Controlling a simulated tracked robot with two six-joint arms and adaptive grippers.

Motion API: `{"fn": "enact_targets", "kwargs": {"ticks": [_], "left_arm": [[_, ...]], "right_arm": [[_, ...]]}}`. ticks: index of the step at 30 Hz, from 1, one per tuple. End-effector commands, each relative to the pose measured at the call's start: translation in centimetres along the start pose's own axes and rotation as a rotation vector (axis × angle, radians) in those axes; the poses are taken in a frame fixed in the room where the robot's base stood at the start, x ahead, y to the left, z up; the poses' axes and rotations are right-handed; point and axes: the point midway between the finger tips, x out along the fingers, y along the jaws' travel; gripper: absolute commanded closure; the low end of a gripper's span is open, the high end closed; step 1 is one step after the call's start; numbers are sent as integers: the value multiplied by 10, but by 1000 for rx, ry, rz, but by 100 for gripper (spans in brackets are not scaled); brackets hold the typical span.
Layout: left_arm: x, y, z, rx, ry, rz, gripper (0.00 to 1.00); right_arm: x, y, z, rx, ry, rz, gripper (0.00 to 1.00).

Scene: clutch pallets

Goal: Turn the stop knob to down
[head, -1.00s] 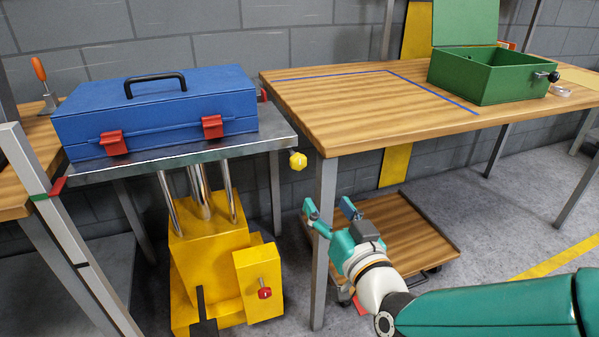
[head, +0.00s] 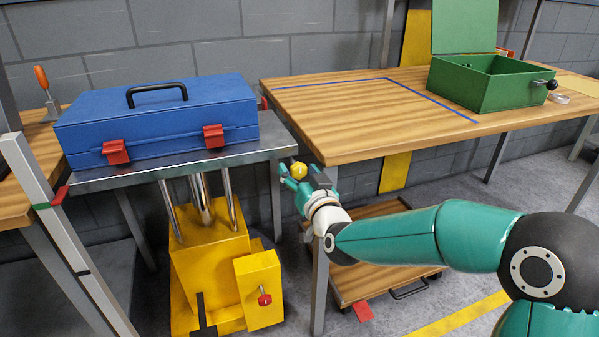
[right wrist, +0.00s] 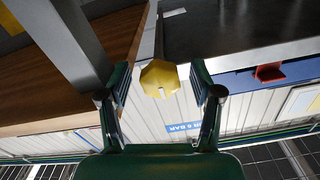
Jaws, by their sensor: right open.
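A yellow faceted knob (head: 299,170) sits by the right edge of the metal lift table, near the wooden table's corner. I take it to be the stop knob. My right gripper (head: 305,178) is open around it, one finger on each side. In the right wrist view the knob (right wrist: 158,77) lies between the two open fingers (right wrist: 158,88), with gaps on both sides. A small pale mark shows on its face; I cannot tell which setting it is at. My left gripper is not in view.
The lift table (head: 250,151) carries a closed blue case (head: 160,120). Its yellow base (head: 207,258) has a red knob (head: 264,299). The wooden table (head: 330,120) with an open green box (head: 485,85) is close on the right. A wooden dolly (head: 360,275) stands below.

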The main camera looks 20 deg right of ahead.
Motion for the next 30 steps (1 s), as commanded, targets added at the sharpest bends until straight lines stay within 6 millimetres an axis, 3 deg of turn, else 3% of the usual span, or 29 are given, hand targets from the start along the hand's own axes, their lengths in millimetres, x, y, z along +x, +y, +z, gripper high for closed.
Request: {"fn": "enact_targets", "kwargs": {"ticks": [9,21,30], "left_arm": [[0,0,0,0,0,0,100],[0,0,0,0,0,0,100],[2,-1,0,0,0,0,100]], "right_arm": [[3,0,0,0,0,1,35],[2,1,0,0,1,2,96],[2,2,0,-35,1,3,96]]}}
